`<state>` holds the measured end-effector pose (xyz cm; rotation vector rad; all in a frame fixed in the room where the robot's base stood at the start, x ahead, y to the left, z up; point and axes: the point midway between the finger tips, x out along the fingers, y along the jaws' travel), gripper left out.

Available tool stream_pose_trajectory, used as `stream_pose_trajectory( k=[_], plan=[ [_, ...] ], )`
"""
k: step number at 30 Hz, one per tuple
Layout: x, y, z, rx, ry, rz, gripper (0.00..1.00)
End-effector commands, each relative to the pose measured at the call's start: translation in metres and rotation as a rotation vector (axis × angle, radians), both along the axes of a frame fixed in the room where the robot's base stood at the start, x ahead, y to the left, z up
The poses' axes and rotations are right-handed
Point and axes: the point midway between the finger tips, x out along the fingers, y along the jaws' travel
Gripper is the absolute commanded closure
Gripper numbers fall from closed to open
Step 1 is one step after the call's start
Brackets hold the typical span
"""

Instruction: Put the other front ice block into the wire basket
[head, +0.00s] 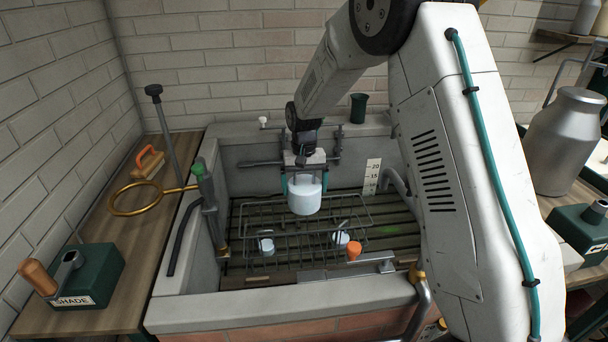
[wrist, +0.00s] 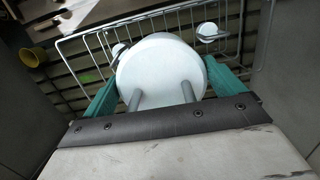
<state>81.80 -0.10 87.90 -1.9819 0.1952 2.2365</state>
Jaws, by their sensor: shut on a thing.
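My gripper (head: 304,184) is shut on a pale white-blue round block (head: 305,199), taken to be the ice block. The block hangs upright above the wire basket (head: 245,203) in the head view. In the wrist view, the block (wrist: 160,70) is a broad white disc between my teal fingers, with two grey rods over its near part. The basket's wire rim (wrist: 130,19) shows beyond it. The basket is inside the stone trough, over dark slats. Two small pale round things (head: 266,245) (head: 341,238) show at the basket; I cannot tell what they are.
The trough's front wall (head: 290,304) and left wall surround the basket. A green-topped tap (head: 199,170) and brass ring (head: 140,200) stand at the left. An orange knob (head: 354,252) is near the front. A metal churn (head: 567,145) stands at the right.

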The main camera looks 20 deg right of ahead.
Motion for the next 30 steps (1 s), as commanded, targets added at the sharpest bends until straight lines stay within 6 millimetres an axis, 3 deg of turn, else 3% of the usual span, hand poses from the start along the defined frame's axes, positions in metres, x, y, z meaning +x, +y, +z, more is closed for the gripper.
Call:
stream_pose_trajectory(
  k=[30],
  plan=[
    [0.0, 0.0, -0.131, 0.0, 0.001, -0.001, 0.53]
  ],
)
